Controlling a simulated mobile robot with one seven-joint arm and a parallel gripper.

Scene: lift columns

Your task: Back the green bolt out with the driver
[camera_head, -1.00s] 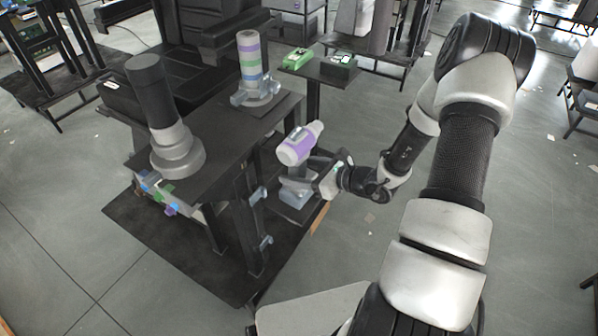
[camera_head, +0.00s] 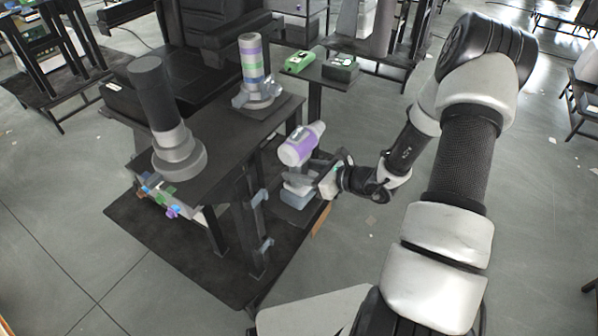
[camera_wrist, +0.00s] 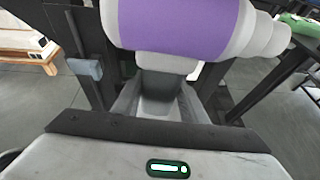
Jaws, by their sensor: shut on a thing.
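The driver (camera_head: 298,150) has a purple and pale grey body, a dark grip and a grey-blue base. My gripper (camera_head: 314,172) is shut on its grip and holds it upright in the air, right of the black table. In the wrist view the purple body (camera_wrist: 180,22) fills the top, above the fingers. The green bolt (camera_head: 168,189) appears as a small green spot on the table's front left edge, among blue and purple ones. The driver is well to the right of it and apart from it. The bolt is too small to tell its depth.
The black table (camera_head: 222,150) carries a dark column with a grey base (camera_head: 180,155) and a banded column (camera_head: 250,60). A small stand (camera_head: 318,72) behind holds green and dark boxes. The floor left of the table (camera_head: 60,230) is clear.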

